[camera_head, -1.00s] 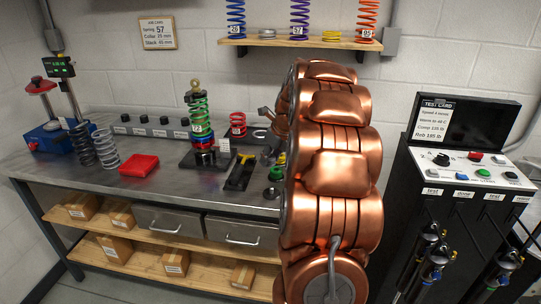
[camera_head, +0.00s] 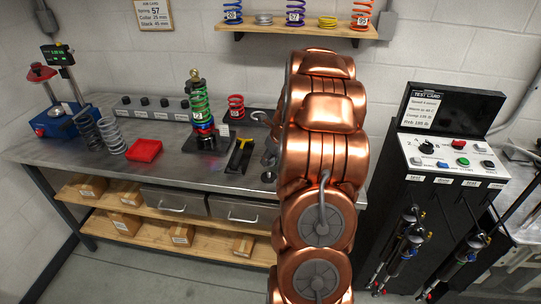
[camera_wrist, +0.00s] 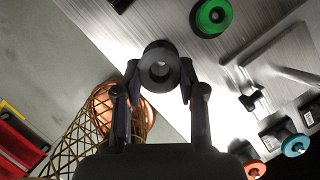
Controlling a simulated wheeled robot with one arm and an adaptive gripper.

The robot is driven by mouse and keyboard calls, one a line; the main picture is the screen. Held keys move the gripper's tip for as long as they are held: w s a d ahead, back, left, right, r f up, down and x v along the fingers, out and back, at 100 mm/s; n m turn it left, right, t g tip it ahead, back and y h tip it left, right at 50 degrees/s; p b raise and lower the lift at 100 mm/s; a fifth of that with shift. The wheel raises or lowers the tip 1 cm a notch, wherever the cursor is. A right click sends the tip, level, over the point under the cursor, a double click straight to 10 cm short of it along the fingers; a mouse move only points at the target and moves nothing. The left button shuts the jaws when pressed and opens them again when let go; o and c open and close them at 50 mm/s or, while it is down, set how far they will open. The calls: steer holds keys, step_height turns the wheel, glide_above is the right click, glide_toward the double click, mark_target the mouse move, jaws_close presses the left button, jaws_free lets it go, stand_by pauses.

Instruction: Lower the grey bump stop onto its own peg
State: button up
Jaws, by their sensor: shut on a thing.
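In the wrist view my gripper (camera_wrist: 160,75) is shut on the grey bump stop (camera_wrist: 158,50), a dark ring with a hole through its middle. One finger presses on each side of it. The hole faces the camera, and steel bench surface shows behind. I cannot make out the bump stop's own peg. A green ring (camera_wrist: 213,17) lies beyond to the upper right. A teal ring (camera_wrist: 295,145) and an orange ring (camera_wrist: 254,169) show at the lower right. In the head view my copper arm hides most of the gripper and the bump stop.
The steel bench (camera_head: 75,160) carries a shock with a green spring (camera_head: 201,105), a red tray (camera_head: 145,150), a red spring (camera_head: 236,106) and a yellow-handled tool (camera_head: 240,155). A test panel (camera_head: 448,155) stands to the right.

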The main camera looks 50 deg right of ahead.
mark_target(269, 172)
steer(key=shift+f+b, duration=2.35)
steer(key=shift+b, duration=0.05)
steer(key=shift+p, duration=0.35)
steer(key=shift+f, duration=0.7)
steer(key=o, duration=1)
